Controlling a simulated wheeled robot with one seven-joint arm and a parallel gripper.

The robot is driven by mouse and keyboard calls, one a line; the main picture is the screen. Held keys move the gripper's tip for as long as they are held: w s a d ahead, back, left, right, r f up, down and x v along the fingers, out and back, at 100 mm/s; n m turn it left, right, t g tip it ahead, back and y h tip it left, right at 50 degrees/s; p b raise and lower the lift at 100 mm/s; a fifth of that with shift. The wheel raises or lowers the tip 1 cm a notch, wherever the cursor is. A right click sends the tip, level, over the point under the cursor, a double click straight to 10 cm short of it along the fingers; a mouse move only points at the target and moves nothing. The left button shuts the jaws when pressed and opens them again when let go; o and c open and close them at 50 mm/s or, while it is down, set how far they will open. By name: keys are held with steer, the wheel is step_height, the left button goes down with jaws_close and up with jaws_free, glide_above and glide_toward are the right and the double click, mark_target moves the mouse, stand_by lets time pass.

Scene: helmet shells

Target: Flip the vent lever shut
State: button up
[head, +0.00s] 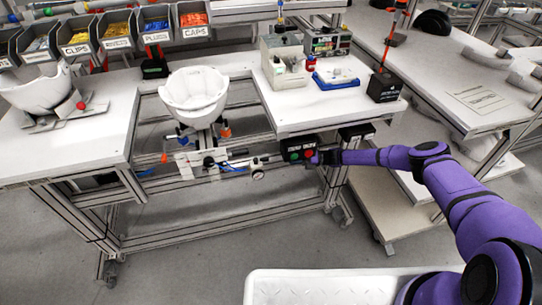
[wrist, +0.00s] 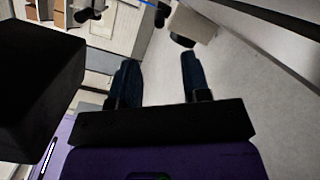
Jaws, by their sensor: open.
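A pneumatic line with a round gauge (head: 258,174) and a blue hose runs under the front of the bench, below a white helmet shell (head: 194,95). The vent lever is too small for me to pick out with certainty on this line. My gripper (head: 318,159) is right of the gauge, by the black control box (head: 298,149) with red and green buttons. In the wrist view my gripper (wrist: 157,62) is open, with nothing seen between its two dark fingers.
The bench top (head: 75,145) overhangs the line, and its metal frame legs stand below. A white tray (head: 345,276) is in front at the bottom. A lower shelf (head: 385,190) stands at the right. Floor between bench and tray is clear.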

mark_target(263, 159)
steer(key=a, duration=0.9)
steer(key=shift+s+a, duration=0.35)
jaws_close()
